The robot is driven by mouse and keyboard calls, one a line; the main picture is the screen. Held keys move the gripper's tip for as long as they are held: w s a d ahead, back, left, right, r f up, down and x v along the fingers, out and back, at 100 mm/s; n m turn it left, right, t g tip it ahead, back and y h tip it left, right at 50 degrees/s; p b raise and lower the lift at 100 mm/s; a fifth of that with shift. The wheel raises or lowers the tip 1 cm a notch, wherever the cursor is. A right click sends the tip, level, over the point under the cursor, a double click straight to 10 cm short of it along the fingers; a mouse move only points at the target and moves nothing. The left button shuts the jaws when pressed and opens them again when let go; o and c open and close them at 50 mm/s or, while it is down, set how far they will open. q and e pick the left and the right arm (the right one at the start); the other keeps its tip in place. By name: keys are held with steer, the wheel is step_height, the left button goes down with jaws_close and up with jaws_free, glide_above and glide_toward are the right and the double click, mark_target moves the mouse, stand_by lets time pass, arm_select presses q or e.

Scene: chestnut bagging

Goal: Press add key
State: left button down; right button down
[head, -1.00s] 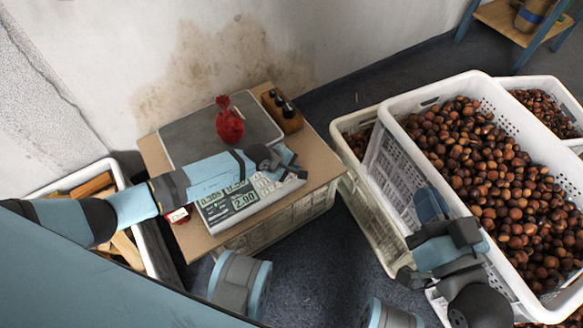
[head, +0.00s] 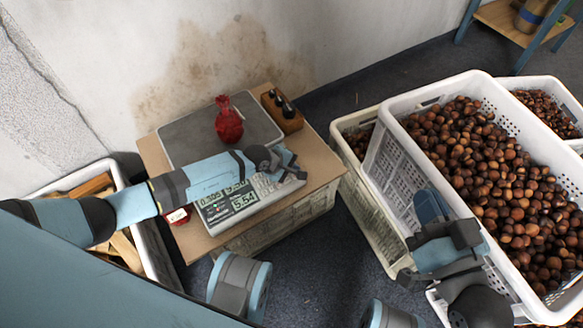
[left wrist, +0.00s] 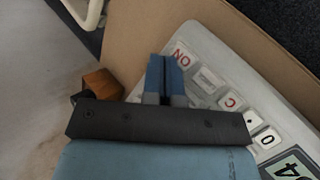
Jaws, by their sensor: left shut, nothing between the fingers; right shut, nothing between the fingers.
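The scale's keypad (head: 272,188) is partly hidden under my left gripper (head: 290,166) in the head view. The lit display (head: 230,203) beside it reads about 5.54 on its lower line. In the left wrist view, my left gripper (left wrist: 166,76) is shut and empty over the keypad (left wrist: 222,78). Keys marked ON, C and 0 show there; its fingertips hide part of the panel, and I cannot tell whether they touch it. No add key is readable. A red net bag (head: 229,122) stands on the scale's platform (head: 185,138). My right gripper (head: 432,206) is shut and empty.
A wooden block with dark-topped items (head: 282,112) stands beside the platform. A white crate of chestnuts (head: 382,112) is at right, near my right gripper. A crate with wood pieces (head: 122,178) is at left. A small red item (head: 178,216) lies by the display.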

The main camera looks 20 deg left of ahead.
arm_select(q)
steer(key=shift+r, duration=0.1)
steer(key=shift+s+d+r+p, duration=0.15)
steer(key=shift+d+r+p, duration=0.05)
steer(key=shift+r+p, duration=0.55)
steer(key=shift+f, duration=0.1)
steer(key=r+p, duration=0.3)
steer(key=s+d+r+p, duration=0.1)
steer(key=p, duration=0.1)
steer(key=shift+d+r, duration=0.1)
steer(key=shift+r, duration=0.3)
steer(key=shift+f, duration=0.1)
stand_by(1.4)
